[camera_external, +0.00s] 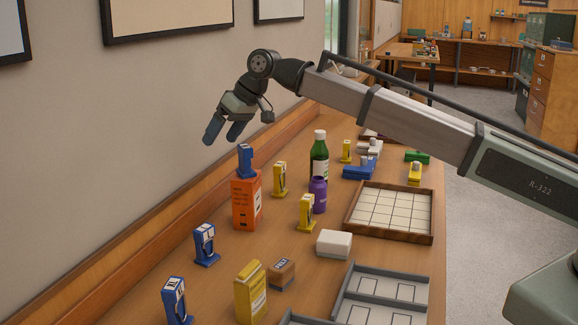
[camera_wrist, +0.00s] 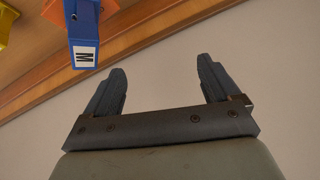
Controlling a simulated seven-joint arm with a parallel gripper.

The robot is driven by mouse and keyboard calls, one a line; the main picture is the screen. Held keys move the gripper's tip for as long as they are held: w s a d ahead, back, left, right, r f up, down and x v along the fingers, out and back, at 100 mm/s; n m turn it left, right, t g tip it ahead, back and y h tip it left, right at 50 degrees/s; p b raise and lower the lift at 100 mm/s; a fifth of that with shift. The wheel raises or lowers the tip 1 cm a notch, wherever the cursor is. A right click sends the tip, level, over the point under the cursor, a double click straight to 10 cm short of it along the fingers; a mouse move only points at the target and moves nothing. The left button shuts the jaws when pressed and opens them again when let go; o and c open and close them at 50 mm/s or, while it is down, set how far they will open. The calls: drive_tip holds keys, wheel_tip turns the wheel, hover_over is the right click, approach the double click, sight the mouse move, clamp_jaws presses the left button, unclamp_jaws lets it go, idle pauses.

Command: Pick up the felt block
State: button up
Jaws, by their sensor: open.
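A small brown block with a blue-and-white label (camera_external: 282,273) sits on the table in the external view, right of the yellow box; its lettering is too small to read surely, but it may be the felt block. A white block with a tan base (camera_external: 334,243) lies behind it to the right. My gripper (camera_external: 222,136) is open and empty, high above the table near the wall, above a blue figure (camera_external: 245,161) on an orange box (camera_external: 247,201). In the wrist view my open fingers (camera_wrist: 163,68) face the wall. The blue figure, marked M (camera_wrist: 84,35), shows beyond them; neither block shows there.
A yellow box (camera_external: 251,292) stands close left of the brown block. Blue figures (camera_external: 206,245), yellow figures (camera_external: 280,179), a green bottle (camera_external: 319,157) and a purple bottle (camera_external: 318,194) stand around. A wooden grid tray (camera_external: 350,225) and grey trays (camera_external: 345,290) lie at right.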

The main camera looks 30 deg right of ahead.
drive_tip(key=s+a+f+g+h, duration=0.15)
drive_tip(key=s+f, duration=0.35)
drive_tip(key=s, duration=0.6)
drive_tip(key=g+h, duration=0.2)
drive_tip(key=h, duration=0.2)
hover_over(279, 262)
drive_tip(key=a, duration=0.1)
wheel_tip(279, 262, down, 7)
wheel_tip(279, 262, down, 7)
drive_tip(key=shift+s+f, duration=0.15)
drive_tip(key=shift+f, duration=0.05)
drive_tip(key=shift+d+f, duration=0.25)
drive_tip(key=shift+f, duration=0.8)
drive_tip(key=shift+d+f, duration=0.2)
drive_tip(key=shift+f, duration=1.4)
drive_tip(key=shift+c, duration=0.4)
drive_tip(key=c, duration=1)
